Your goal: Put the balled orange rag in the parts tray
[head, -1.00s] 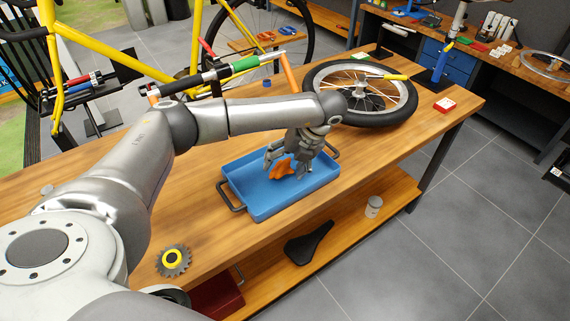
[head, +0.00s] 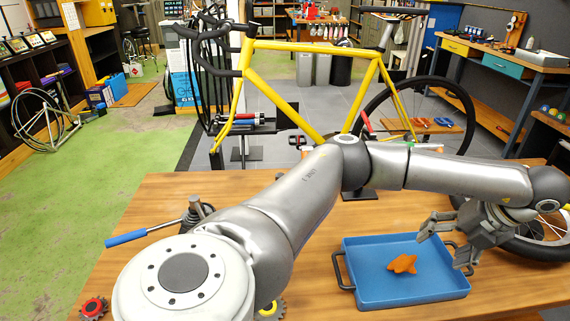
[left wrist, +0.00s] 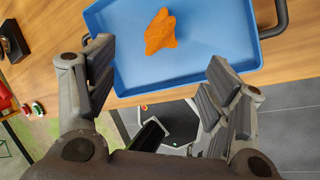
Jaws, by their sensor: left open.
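The balled orange rag (head: 403,264) lies on the floor of the blue parts tray (head: 364,299), near its middle. In the left wrist view the rag (left wrist: 160,32) rests inside the tray (left wrist: 205,72), clear of the walls. My left gripper (head: 447,243) is open and empty above the tray's right side, apart from the rag. Its spread fingers also show in the left wrist view (left wrist: 155,85), with nothing between them. My right gripper is in neither view.
A yellow bicycle frame (head: 270,90) stands behind the bench. Bare wood lies left of the tray.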

